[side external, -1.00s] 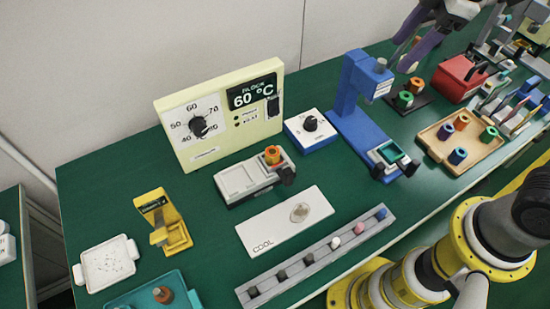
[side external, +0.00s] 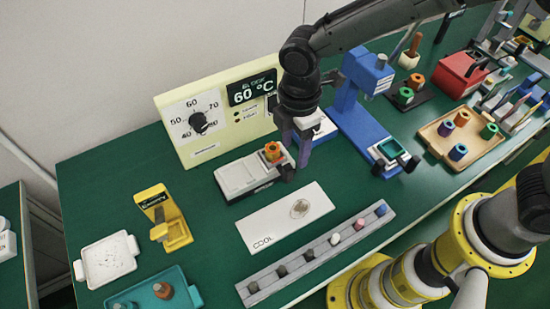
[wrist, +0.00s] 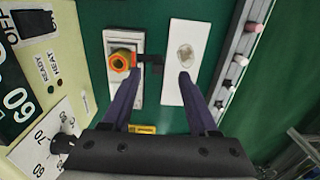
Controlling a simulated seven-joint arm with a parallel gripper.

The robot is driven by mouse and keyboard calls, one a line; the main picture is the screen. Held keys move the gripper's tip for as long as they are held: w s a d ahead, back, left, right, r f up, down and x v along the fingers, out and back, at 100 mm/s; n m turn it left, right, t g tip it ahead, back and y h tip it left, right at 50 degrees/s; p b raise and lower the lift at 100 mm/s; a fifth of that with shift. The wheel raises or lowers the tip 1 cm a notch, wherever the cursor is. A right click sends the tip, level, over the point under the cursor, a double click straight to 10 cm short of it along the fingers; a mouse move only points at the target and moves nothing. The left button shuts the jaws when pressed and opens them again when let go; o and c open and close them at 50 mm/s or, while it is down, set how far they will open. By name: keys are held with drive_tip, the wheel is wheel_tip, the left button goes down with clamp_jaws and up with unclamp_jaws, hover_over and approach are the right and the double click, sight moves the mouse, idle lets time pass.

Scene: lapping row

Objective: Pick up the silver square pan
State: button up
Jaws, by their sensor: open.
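No thing is plainly a loose silver square pan. A pale grey square-topped block (side external: 240,176) stands before the cream dial panel, with an orange hexagonal piece (side external: 273,152) on its right part and a black lug (side external: 288,172) at its right end. On the blue stand (side external: 357,110), a silver square frame with a teal inside (side external: 390,148) has black ends. My gripper (side external: 296,165) is open over the block's right end. In the wrist view my purple fingertips (wrist: 162,76) are apart, the black lug (wrist: 153,62) showing between them; whether they touch it, I cannot tell.
The cream panel (side external: 185,150) stands close behind. A white COOL plate (side external: 262,232) lies in front, then a grey rail (side external: 310,262) with several small pieces. A white two-handled tray (side external: 108,278) is at the left, a wooden tray (side external: 440,152) at the right.

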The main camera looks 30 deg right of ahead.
sight(288, 167)
drive_tip(key=f, duration=0.4)
drive_tip(key=a+f, duration=0.1)
drive_tip(key=f, duration=0.1)
drive_tip(key=shift+a+f, duration=0.1)
drive_tip(key=shift+f, duration=0.15)
drive_tip(key=shift+w+f, duration=0.1)
drive_tip(key=shift+f, duration=0.4)
clamp_jaws()
drive_tip(key=shift+r, duration=0.1)
